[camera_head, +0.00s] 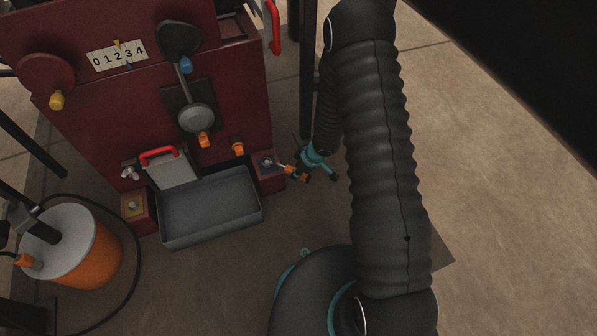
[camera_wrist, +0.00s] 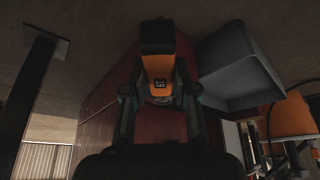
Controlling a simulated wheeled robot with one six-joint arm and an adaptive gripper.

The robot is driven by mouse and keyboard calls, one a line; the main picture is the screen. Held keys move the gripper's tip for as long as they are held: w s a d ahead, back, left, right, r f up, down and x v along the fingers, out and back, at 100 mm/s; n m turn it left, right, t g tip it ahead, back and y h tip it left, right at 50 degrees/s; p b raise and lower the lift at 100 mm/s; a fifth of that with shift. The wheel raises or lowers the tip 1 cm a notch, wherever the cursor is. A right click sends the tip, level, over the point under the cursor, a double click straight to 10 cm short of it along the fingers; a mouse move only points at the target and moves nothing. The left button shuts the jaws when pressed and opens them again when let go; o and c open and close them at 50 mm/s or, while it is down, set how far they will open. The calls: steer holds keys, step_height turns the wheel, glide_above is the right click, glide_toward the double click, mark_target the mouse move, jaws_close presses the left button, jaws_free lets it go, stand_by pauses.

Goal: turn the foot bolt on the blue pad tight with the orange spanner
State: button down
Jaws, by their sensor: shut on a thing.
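The blue pad (camera_head: 259,159) is on the foot at the right front corner of the red press, with the foot bolt (camera_head: 267,162) standing on it. The orange spanner (camera_head: 290,170) reaches from my gripper (camera_head: 304,172) leftward, its metal end at the bolt. I cannot tell whether its jaw is seated around the bolt. In the wrist view my gripper (camera_wrist: 160,96) is shut on the spanner's orange handle (camera_wrist: 158,68), which carries a dark size mark. The handle's black end points up in that picture. The bolt is not visible there.
The red press (camera_head: 100,100) stands behind. A grey tray (camera_head: 212,212) lies on the floor left of the blue pad. A yellow pad (camera_head: 133,207) is on the left foot. An orange drum (camera_head: 82,262) stands at far left. Floor (camera_head: 490,160) to the right is clear.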

steer(key=shift+s+a+m+b, duration=0.2)
steer(key=shift+s+m+b, duration=0.2)
steer(key=shift+b, duration=0.25)
